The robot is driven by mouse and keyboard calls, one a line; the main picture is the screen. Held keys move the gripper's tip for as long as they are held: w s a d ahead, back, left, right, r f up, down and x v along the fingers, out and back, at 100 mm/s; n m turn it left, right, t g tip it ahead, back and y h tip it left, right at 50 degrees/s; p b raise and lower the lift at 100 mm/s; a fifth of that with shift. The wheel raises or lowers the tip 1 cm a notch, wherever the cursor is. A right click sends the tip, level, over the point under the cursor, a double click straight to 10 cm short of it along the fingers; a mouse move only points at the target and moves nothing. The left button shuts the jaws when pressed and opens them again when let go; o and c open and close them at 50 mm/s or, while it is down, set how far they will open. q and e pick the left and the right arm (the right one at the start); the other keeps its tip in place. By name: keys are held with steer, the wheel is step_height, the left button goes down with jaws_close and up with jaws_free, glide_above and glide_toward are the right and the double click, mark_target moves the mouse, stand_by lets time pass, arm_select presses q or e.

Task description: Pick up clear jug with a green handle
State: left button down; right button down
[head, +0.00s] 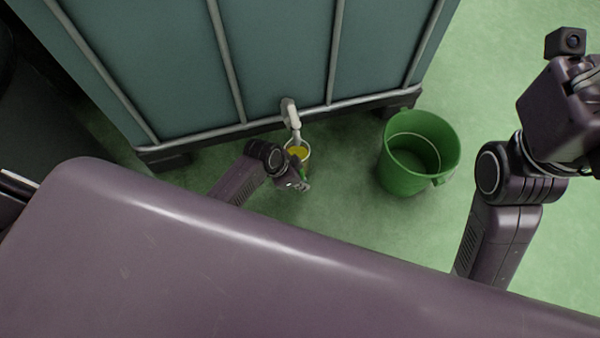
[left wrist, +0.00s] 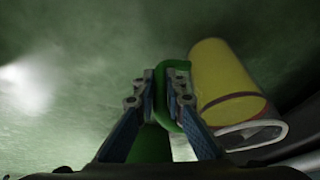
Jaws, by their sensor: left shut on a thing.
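The clear jug (head: 299,152) holds yellow liquid and stands below the white spout of the tank in the head view. In the left wrist view the jug (left wrist: 225,72) shows as a yellow body, with its green handle (left wrist: 177,68) beside it. My left gripper (left wrist: 168,97) is shut on the green handle, one finger on each side. In the head view the left gripper (head: 303,183) is at the handle on the near side of the jug. My right arm is at the right of the head view, but its fingers are out of the picture.
A large tank in a metal frame (head: 275,60) stands behind the jug, with a white tap (head: 293,118) just above it. A green bucket (head: 418,153) stands to the right of the jug. The green floor (head: 335,190) is clear between them and in front.

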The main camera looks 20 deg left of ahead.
arm_select(q)
steer(key=shift+r+p, duration=0.35)
